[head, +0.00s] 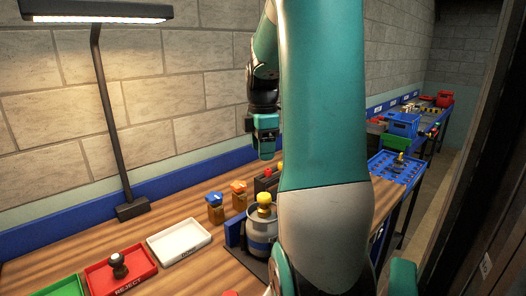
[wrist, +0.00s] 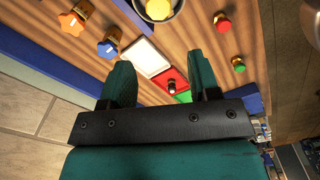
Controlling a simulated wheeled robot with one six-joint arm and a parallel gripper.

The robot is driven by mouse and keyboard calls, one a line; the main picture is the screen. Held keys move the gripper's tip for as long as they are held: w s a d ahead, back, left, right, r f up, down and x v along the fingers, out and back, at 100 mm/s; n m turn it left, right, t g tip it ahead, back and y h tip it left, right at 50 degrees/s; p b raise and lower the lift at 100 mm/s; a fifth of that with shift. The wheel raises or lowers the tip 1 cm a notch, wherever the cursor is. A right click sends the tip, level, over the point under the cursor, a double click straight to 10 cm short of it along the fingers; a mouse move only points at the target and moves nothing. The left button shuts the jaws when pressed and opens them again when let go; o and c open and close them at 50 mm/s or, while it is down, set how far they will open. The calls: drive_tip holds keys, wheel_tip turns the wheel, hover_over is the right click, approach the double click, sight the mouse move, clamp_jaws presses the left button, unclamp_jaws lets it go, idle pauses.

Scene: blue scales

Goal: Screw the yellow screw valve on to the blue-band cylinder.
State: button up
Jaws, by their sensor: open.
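The cylinder (head: 262,245), a grey bottle with a dark blue band, stands on the wooden bench, partly hidden by my arm in the head view. The yellow screw valve (head: 264,199) is on top of it, upright; how tightly it sits I cannot tell. In the wrist view a yellow knob (wrist: 158,9) shows at the top edge inside the cylinder's round collar (wrist: 176,10). My gripper (head: 265,150) is above and behind the cylinder, apart from it. Its teal fingers (wrist: 158,65) are spread with nothing between them.
A white tray (head: 180,242), a red reject tray (head: 140,272) and a green tray (head: 62,288) lie farther left. The lamp (head: 112,120) rises at the back.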

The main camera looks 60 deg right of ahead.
sight(263, 196)
wheel_tip(263, 196, down, 18)
drive_tip(key=n, duration=0.2)
drive_tip(key=n+p, duration=0.1)
drive_tip(key=n, duration=0.3)
drive_tip(key=shift+r+p, duration=0.25)
drive_tip(key=shift+p, duration=0.1)
